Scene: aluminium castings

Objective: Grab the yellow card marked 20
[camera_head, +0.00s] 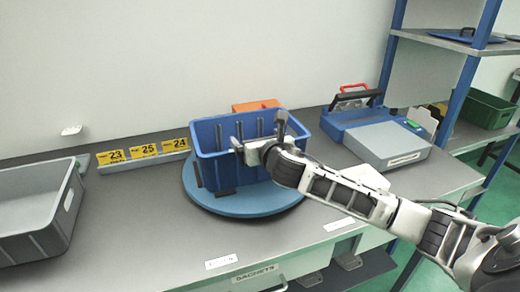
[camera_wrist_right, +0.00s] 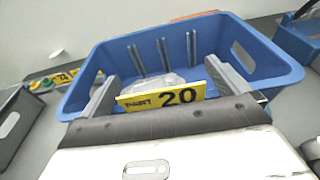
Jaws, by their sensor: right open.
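The yellow card marked 20 (camera_wrist_right: 162,98) shows in the right wrist view, with "PART" and "20" facing the camera. It lies between the two fingers of my right gripper (camera_wrist_right: 165,90), which is open around it. The card is at the near side of the blue crate (camera_wrist_right: 80,85); what supports it is hidden. In the head view my right gripper (camera_head: 260,138) is over the near rim of the blue crate (camera_head: 210,165), and the card cannot be made out there. My left gripper is not in view.
The crate stands on a round blue turntable (camera_head: 235,208). A grey bin (camera_head: 40,215) is at far left, a blue-and-grey case (camera_head: 385,140) at right. The front bench is mostly clear.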

